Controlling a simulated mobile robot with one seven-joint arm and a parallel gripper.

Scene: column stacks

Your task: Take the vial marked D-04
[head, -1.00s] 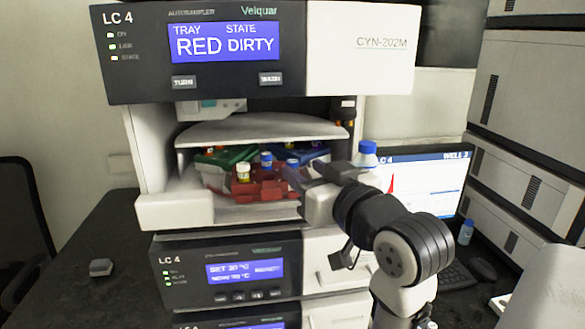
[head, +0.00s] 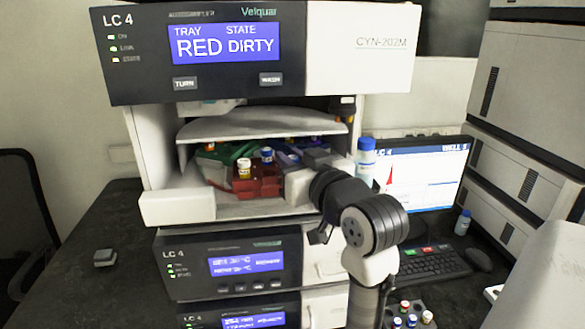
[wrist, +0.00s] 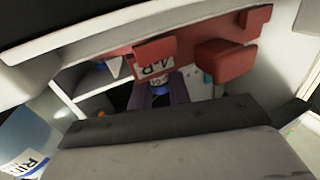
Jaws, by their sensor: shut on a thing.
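The red tray section (head: 256,186) sits inside the autosampler bay. It carries a vial with a pale yellow cap (head: 244,170) and a vial with a blue cap (head: 266,156). In the wrist view my gripper (wrist: 160,98) is shut on a small dark-and-blue thing, seemingly a vial, mostly hidden. A red block with an upside-down label (wrist: 154,58) is just beyond it.
A green tray section (head: 222,154) lies behind the red one. A shelf (head: 265,126) hangs close above. A blue-capped bottle (head: 366,160) stands right of the bay. A small vial rack (head: 412,310) and keyboard (head: 433,264) are on the bench at lower right.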

